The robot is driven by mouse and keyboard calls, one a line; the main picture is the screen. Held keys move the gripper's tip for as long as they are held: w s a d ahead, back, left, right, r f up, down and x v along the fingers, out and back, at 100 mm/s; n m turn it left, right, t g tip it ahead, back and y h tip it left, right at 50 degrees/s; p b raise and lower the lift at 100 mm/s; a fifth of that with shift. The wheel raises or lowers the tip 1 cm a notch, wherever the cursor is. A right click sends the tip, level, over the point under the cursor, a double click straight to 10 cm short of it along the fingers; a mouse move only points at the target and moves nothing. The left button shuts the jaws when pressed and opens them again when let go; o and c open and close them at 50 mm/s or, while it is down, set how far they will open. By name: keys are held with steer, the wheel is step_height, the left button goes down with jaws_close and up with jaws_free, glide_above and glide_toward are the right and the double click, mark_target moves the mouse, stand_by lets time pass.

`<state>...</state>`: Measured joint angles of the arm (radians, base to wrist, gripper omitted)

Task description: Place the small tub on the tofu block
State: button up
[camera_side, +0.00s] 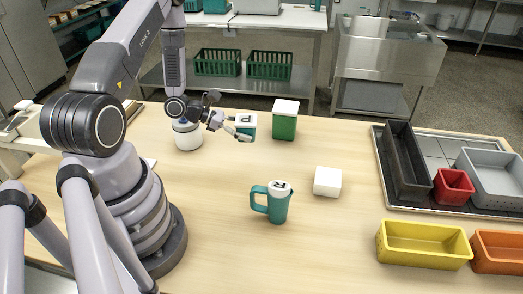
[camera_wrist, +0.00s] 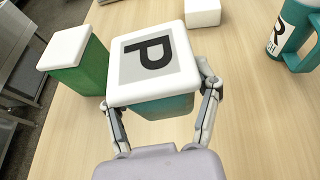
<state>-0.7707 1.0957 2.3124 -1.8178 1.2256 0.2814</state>
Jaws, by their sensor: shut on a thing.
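The small tub (camera_side: 246,126) is a teal box with a white lid, and the wrist view shows its lid (camera_wrist: 152,62) marked with a black P on a grey square. My gripper (camera_side: 238,134) is shut on the tub, one finger on each side, as the wrist view also shows my gripper (camera_wrist: 165,112). I cannot tell clearly whether the tub is clear of the table. The tofu block (camera_side: 327,181) is a plain white block on the table, right of and nearer the side camera than the tub. The tofu block also shows at the top of the wrist view (camera_wrist: 203,12).
A green box with a white lid (camera_side: 285,119) stands just right of the tub. A teal jug (camera_side: 277,206) stands near the tofu block. A yellow bin (camera_side: 424,246) and a tray (camera_side: 477,205) with containers lie right.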

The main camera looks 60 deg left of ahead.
steer(key=w+d+r+m, duration=0.1)
steer(key=w+d, duration=0.7)
steer(key=d, duration=0.2)
steer(key=g+h, duration=0.1)
glide_above(328, 176)
steer(key=shift+d+r, duration=0.1)
steer(key=shift+r, duration=0.1)
step_height(328, 176, down, 6)
steer(key=shift+r, duration=0.2)
steer(key=shift+f, duration=0.25)
steer(key=shift+f, duration=0.1)
steer(key=o, duration=1.2)
steer(key=shift+o, duration=0.2)
